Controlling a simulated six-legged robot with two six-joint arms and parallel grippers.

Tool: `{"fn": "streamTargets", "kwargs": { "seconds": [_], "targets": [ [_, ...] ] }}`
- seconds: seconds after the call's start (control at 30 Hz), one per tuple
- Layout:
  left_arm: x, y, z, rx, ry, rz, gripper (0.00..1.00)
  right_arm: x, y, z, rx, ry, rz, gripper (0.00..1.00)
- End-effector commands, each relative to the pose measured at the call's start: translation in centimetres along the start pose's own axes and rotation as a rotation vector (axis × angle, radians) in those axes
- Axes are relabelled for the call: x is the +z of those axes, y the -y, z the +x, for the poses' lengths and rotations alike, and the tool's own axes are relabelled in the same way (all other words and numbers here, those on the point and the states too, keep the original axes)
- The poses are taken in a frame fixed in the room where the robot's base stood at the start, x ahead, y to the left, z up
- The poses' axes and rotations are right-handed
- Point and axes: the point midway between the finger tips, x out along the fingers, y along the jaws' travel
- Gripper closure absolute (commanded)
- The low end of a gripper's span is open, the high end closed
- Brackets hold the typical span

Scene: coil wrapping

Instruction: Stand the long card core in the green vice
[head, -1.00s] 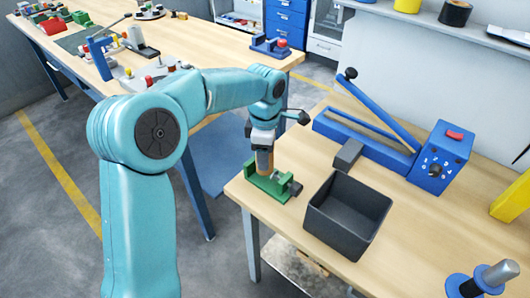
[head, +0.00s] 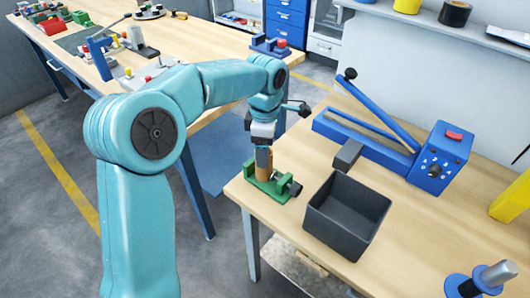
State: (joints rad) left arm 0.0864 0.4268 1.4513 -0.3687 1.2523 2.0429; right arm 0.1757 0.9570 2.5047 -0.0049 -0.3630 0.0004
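The brown card core (head: 264,164) is upright at the green vice (head: 268,191) on the near left corner of the right-hand bench. Its lower end is between the vice's jaws, as far as I can see. My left gripper (head: 262,149) points down at the top of the core, with its dark body just above it. The fingers overlap the core in the picture, and I cannot tell whether they grip it. My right gripper is not in view.
An empty dark grey bin (head: 347,213) stands just right of the vice. A blue lever machine (head: 437,158) is behind it, with its long arm reaching left. A blue-based post (head: 488,281) is at the near right. Bare bench top lies between them.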

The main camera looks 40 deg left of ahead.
Motion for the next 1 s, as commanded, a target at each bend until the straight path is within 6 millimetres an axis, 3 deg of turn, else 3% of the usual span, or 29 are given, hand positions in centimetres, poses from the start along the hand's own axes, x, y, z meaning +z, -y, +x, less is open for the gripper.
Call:
{"fn": "streamTargets", "kwargs": {
  "seconds": [0.2,0.4,0.57,1.0],
  "targets": [
    [0.1,-0.1,-5.6,0.003,0.002,0.0,0.25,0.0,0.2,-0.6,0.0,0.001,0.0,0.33],
    [0.1,0.0,-8.9,0.001,0.001,0.0,0.25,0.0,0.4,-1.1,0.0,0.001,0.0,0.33],
    [0.0,0.0,-9.8,-0.001,0.0,0.001,0.25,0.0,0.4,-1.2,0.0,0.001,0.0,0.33],
    [0.0,0.0,-9.8,-0.001,0.0,0.0,0.25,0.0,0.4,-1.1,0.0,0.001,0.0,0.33]
  ]
}}
